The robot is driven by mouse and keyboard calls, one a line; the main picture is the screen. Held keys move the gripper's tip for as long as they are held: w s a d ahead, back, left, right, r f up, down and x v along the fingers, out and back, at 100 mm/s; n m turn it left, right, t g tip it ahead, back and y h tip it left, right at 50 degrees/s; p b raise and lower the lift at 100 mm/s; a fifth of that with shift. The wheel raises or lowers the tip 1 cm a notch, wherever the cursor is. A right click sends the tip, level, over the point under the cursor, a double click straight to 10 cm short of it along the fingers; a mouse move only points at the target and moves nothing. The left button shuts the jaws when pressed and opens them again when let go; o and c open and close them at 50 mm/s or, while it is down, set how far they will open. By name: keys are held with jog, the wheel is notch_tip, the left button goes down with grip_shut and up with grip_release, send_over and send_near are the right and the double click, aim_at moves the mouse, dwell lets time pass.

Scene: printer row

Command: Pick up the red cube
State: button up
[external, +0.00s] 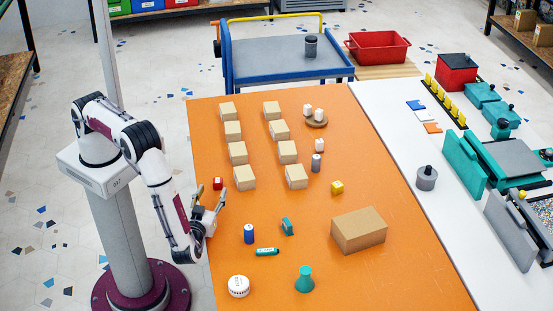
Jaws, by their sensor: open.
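The red cube (217,183) is small and sits on the orange table near its left edge, in front of the rows of boxes. My gripper (221,198) is open, low over the table's left edge, just below and close to the cube in the picture. Its fingers point up and to the right, and nothing shows between them. I cannot tell from this view whether a finger touches the cube.
Two rows of cardboard boxes (245,177) stand behind and right of the cube. A blue can (249,234), a teal marker (267,251), a white round device (239,286) and a large carton (359,230) stand nearer. The table's middle has free room.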

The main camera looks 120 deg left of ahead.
aim_at(216, 184)
jog(key=shift+f+x, duration=0.2)
jog(key=shift+x, duration=2.35)
jog(key=c, duration=0.9)
